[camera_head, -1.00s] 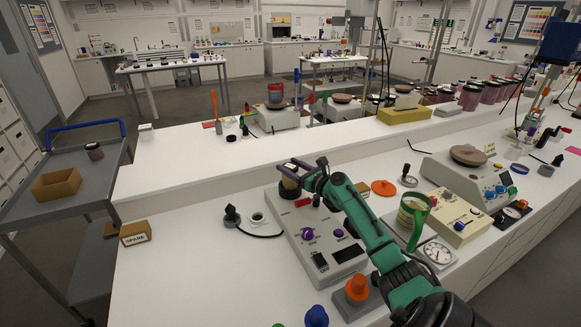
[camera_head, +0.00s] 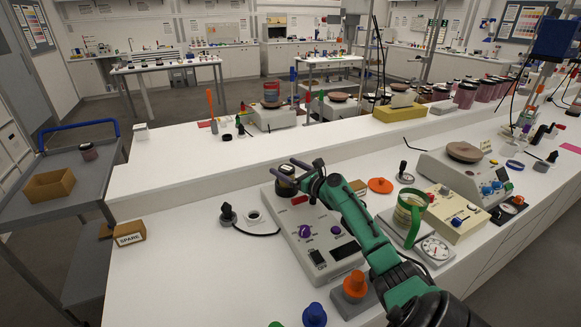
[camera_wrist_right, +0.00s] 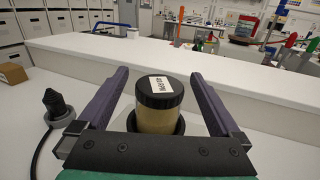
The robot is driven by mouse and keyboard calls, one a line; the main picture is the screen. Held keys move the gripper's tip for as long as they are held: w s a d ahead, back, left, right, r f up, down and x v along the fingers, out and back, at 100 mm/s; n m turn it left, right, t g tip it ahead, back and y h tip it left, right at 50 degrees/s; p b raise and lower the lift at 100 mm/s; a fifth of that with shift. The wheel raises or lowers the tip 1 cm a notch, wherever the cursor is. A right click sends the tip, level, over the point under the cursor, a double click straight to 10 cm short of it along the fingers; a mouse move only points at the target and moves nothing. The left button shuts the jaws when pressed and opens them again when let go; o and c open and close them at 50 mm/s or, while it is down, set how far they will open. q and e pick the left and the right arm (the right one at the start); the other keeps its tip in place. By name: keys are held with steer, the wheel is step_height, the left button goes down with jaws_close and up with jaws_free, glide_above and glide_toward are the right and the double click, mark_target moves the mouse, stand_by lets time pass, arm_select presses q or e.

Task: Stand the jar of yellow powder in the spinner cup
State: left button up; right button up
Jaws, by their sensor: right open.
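The jar of yellow powder (camera_wrist_right: 158,105) has a black lid with a white label. It stands upright in the dark round spinner cup (camera_wrist_right: 180,127), whose rim shows around its base. In the head view the jar's dark lid (camera_head: 286,169) shows at the far end of the grey spinner box (camera_head: 318,240). My right gripper (camera_head: 285,168) is open, with one finger on each side of the jar. In the wrist view there is a gap between the jar and each finger of the right gripper (camera_wrist_right: 160,85). My left gripper is not in view.
A SPARE box (camera_head: 129,233) sits at the left edge. The front left bench is clear.

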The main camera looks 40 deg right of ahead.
steer(key=s+b, duration=0.1)
steer(key=s, duration=1.3)
steer(key=shift+s+d, duration=0.15)
steer(key=shift+s, duration=0.2)
steer(key=shift+w, duration=0.1)
